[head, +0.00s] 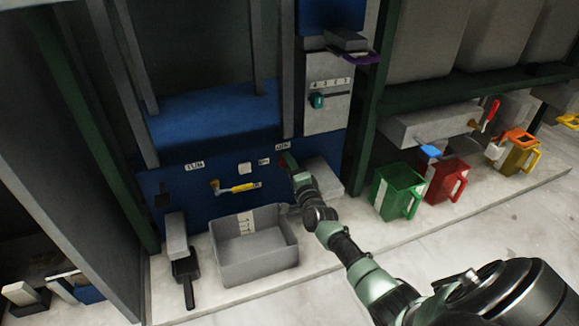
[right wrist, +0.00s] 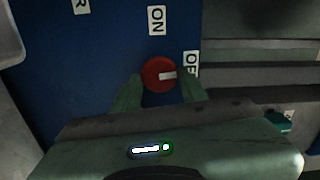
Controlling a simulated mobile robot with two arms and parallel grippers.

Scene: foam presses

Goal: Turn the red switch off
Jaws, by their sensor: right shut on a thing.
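The red switch (right wrist: 159,74) is a round knob on a blue panel (right wrist: 105,50). In the right wrist view, its white mark points right, towards a label reading "OF" (right wrist: 190,64) whose end is cut off. An "ON" label (right wrist: 156,20) is straight above the knob. My right gripper (right wrist: 162,88) has a finger on either side of the knob and is shut on it. In the head view, my right gripper (head: 288,163) reaches the blue panel and hides most of the switch. My left gripper is not in view.
A yellow-handled valve (head: 235,187) is left of my right gripper on the panel. A grey bin (head: 255,255) stands below. Green (head: 395,192), red (head: 446,180) and yellow (head: 515,155) jugs stand to the right. A teal knob (head: 317,101) is above.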

